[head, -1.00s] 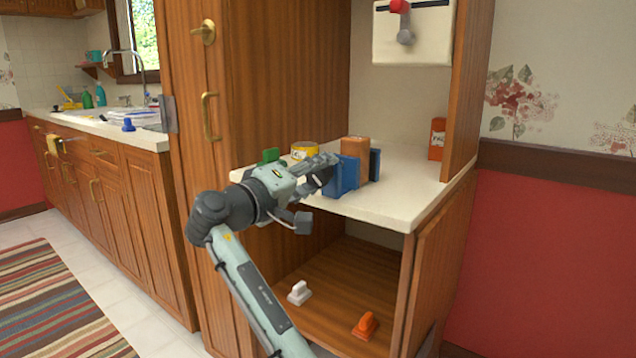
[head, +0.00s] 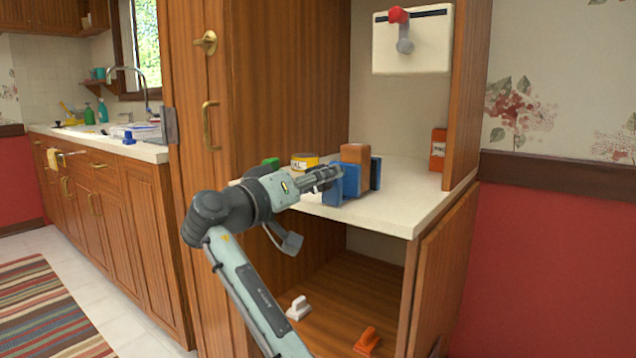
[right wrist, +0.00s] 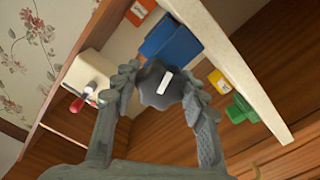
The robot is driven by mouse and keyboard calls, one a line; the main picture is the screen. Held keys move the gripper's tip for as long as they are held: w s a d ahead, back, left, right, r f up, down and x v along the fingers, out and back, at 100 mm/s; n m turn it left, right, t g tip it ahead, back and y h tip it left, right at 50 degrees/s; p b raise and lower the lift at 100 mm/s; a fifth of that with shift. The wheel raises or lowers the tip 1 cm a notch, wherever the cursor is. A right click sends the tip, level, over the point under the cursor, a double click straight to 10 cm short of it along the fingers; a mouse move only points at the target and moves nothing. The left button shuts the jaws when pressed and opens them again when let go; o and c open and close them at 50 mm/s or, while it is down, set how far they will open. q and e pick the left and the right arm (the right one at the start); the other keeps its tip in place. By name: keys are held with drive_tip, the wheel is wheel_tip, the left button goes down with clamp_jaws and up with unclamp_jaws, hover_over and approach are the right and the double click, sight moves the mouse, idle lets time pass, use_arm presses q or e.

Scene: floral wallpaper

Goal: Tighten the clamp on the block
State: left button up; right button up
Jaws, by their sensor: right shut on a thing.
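The blue clamp (head: 349,187) stands on the cream shelf with the brown block (head: 355,153) between its blue jaws. The clamp also shows in the right wrist view (right wrist: 172,45). My right gripper (head: 325,178) reaches the clamp's near left side. In the right wrist view its fingers (right wrist: 160,90) are shut on both sides of a dark lobed knob (right wrist: 149,88) with a white mark. The knob is hidden behind the fingers in the head view. Whether the jaws press on the block cannot be told. My left gripper is not in view.
A yellow can (head: 304,161) and a green object (head: 271,162) stand left of the clamp on the shelf (head: 390,217). An orange box (head: 438,149) is at the back right. A cream box (head: 412,42) with a red-tipped lever hangs above. White and orange objects lie in the lower compartment.

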drive_tip(key=o, duration=1.2)
drive_tip(key=shift+c, duration=0.2)
drive_tip(key=v, duration=1.2)
